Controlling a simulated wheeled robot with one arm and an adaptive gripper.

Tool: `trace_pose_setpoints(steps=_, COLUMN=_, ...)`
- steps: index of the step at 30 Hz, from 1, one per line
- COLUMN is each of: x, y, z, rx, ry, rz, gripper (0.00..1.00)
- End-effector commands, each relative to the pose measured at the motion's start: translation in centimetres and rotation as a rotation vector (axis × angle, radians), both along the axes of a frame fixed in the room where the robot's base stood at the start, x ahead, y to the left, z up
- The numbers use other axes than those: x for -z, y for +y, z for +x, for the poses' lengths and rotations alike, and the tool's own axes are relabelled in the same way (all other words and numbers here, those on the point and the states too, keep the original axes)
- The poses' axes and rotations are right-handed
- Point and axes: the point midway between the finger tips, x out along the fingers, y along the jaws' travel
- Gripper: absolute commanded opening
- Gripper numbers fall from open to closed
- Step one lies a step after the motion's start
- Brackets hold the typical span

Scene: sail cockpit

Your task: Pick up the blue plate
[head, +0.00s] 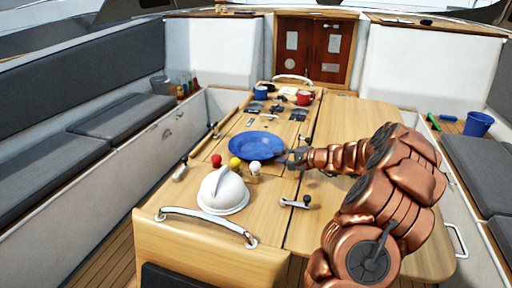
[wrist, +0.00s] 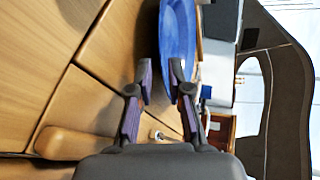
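The blue plate (head: 257,146) lies on the wooden cockpit table, left of my gripper (head: 292,158) in the head view. In the wrist view the plate (wrist: 177,30) is seen nearly edge-on ahead of the fingers. My gripper (wrist: 162,72) is open, with a gap between its two dark fingertips. The plate's near rim reaches into or just behind this gap, and the right fingertip overlaps it in the picture. I cannot tell whether either finger touches the plate.
Red (head: 216,160), yellow (head: 235,163) and white knobs stand in front of the plate, beside a white domed object (head: 223,191). A dark blue mug (head: 261,93) and red mug (head: 304,98) stand behind. The table's right leaf (head: 350,118) is mostly clear.

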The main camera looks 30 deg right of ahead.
Motion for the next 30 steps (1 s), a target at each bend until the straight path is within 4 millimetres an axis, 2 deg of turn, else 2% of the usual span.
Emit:
trace_pose_setpoints(steps=9, x=1.0, y=1.4, z=3.3, rx=-0.002, ry=0.002, rz=0.002, gripper=0.18)
trace_pose_setpoints(steps=20, x=1.3, y=1.5, z=3.8, rx=-0.001, ry=0.001, rz=-0.001, gripper=0.18)
trace_pose_setpoints(steps=26, x=1.3, y=1.5, z=3.8, rx=-0.001, ry=0.001, rz=-0.001, gripper=0.00)
trace_pose_setpoints(steps=30, x=1.3, y=1.5, z=3.8, rx=-0.001, ry=0.001, rz=-0.001, gripper=0.00)
